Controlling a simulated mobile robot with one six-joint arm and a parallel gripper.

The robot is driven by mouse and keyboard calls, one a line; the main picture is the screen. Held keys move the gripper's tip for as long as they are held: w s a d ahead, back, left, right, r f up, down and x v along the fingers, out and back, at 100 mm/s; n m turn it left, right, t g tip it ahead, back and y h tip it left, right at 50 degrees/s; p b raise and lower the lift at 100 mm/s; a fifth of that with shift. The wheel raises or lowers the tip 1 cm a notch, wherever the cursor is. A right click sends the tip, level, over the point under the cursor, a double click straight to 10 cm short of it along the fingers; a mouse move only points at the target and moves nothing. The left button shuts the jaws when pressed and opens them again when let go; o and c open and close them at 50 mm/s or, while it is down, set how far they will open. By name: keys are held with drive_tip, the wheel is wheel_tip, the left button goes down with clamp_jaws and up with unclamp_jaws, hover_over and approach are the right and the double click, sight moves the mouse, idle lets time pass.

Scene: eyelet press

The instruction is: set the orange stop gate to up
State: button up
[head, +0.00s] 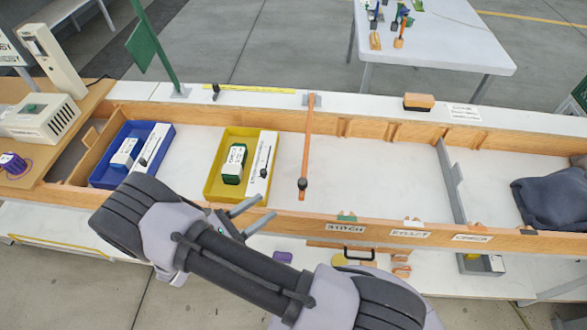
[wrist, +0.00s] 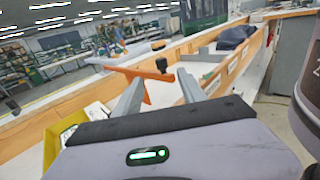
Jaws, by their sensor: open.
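The orange stop gate (head: 307,145) is a thin bar lying across the trough, from a grey bracket on the back rim to near the front wall. A dark round knob (head: 302,183) sits at its front end. In the wrist view the gate (wrist: 128,72) and its knob (wrist: 161,65) show ahead of and between the fingers. My gripper (head: 267,208) is open and empty, left of the knob over the trough's front wall. Its fingers also show in the wrist view (wrist: 160,78). They look apart from the gate.
Left of the gate, a yellow tray (head: 212,190) and a blue tray (head: 103,172) hold boxes. A grey divider (head: 452,185) and dark cloth (head: 550,195) are to the right. The trough floor (head: 370,175) between gate and divider is clear. A green post (head: 155,50) rises behind.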

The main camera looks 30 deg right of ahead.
drive_tip(key=w+d+b, duration=0.2)
drive_tip(key=w+d, duration=0.1)
drive_tip(key=d, duration=1.4)
drive_tip(key=shift+d+b, duration=0.2)
drive_tip(key=shift+b, duration=0.15)
drive_tip(key=shift+w, duration=0.1)
drive_tip(key=shift+c, duration=0.2)
clamp_jaws()
